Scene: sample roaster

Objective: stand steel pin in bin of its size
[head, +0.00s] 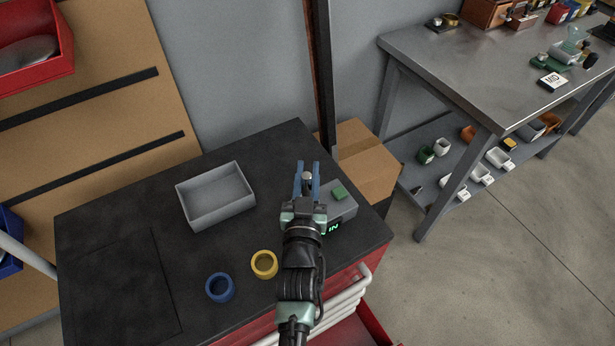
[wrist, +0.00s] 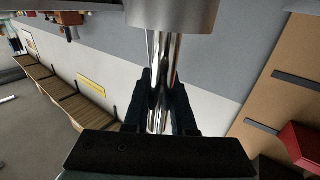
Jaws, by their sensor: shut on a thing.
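My gripper (head: 307,180) is above the right part of the dark bench top, its two blue fingers shut on the steel pin (head: 307,176). In the wrist view the shiny pin (wrist: 161,75) runs between the dark fingers, and a wider grey round part (wrist: 172,14) shows at its upper end; I cannot tell if that part belongs to the pin. A yellow round open cup (head: 264,275) and a blue one (head: 219,297) stand on the bench, left of my gripper and nearer the front edge. Their insides look empty.
A grey open tray (head: 222,215) lies at the back of the bench. A grey device (head: 342,211) with a green display and green block sits right beside my arm. The left bench top is clear. A cardboard box (head: 368,170) and a grey table (head: 455,70) stand to the right.

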